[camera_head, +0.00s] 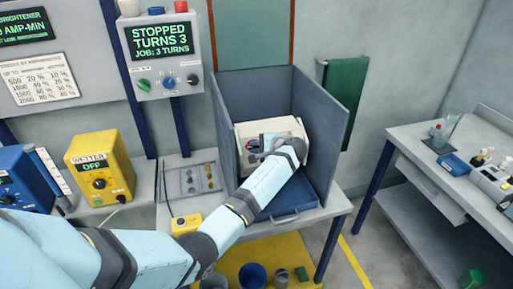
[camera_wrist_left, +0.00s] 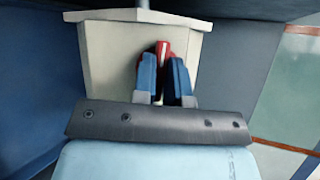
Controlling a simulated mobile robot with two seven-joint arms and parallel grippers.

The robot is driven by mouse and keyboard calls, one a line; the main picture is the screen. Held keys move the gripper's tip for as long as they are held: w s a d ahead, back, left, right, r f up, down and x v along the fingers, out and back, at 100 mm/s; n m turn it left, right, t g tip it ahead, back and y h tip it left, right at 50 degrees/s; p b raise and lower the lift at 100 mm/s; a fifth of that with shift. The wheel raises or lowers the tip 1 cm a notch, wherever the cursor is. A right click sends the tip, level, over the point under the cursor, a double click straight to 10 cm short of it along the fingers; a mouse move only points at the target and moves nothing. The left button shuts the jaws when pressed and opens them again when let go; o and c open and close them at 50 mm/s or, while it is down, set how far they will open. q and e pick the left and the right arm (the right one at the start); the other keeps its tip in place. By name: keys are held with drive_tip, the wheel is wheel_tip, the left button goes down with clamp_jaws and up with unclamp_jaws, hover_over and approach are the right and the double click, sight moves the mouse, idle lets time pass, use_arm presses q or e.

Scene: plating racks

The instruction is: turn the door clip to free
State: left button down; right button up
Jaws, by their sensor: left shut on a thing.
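A cream box (camera_head: 247,132) stands inside the grey open-fronted booth on the bench. My left arm reaches across to its front, and the hand hides part of that face. In the left wrist view the cream box (camera_wrist_left: 108,62) fills the upper middle. A red piece, which looks like the door clip (camera_wrist_left: 162,48), stands up from its face. My left gripper (camera_wrist_left: 164,78) has its two blue fingers shut on this red piece, one on each side. The clip's lower part is hidden by the fingers. I cannot tell its exact turn. My right gripper is not in view.
Grey booth walls (camera_head: 325,105) stand close on both sides of the box, with a blue tray (camera_head: 293,202) below. A yellow wetter unit (camera_head: 101,167) stands left on the bench. A panel (camera_head: 162,52) above reads "STOPPED TURNS 3". Buckets (camera_head: 252,275) stand on the floor.

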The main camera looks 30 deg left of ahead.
use_arm(q)
drive_tip(key=shift+n+h, duration=0.3)
drive_tip(key=shift+n, duration=0.3)
drive_tip(key=c, duration=1.2)
unclamp_jaws()
drive_tip(key=shift+o, duration=0.2)
drive_tip(key=b+v, duration=0.2)
drive_tip(key=v, duration=1.1)
drive_tip(key=shift+d+r, duration=0.2)
drive_tip(key=shift+d, duration=0.2)
drive_tip(key=shift+w+f, duration=0.1)
